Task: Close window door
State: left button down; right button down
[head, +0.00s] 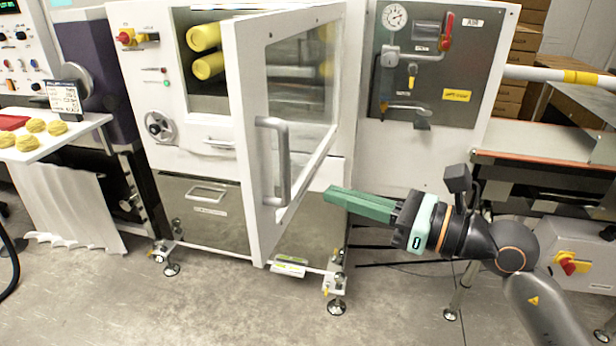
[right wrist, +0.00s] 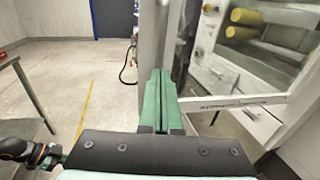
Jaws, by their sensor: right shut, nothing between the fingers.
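The window door (head: 250,225) of the white machine stands open, swung out toward me. It has a white frame, a clear pane and a grey bar handle (head: 272,160) near its free edge. My right gripper (head: 328,194), with green fingers, is shut and empty. It is to the right of the door's lower part, and its fingers point left toward the door. In the right wrist view the shut fingers (right wrist: 160,76) point at the upright door frame (right wrist: 152,35). I cannot tell whether they touch it.
Yellow rollers (head: 205,52) show in the machine's opening. A grey panel (head: 430,65) with a gauge and a red-handled valve is to the right. A belt conveyor (head: 540,145) stands at far right. A tray of yellow dough pieces (head: 60,140) is at left. The floor in front is clear.

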jog(key=p+x, duration=0.1)
jog(key=x, duration=0.5)
dwell(0.4)
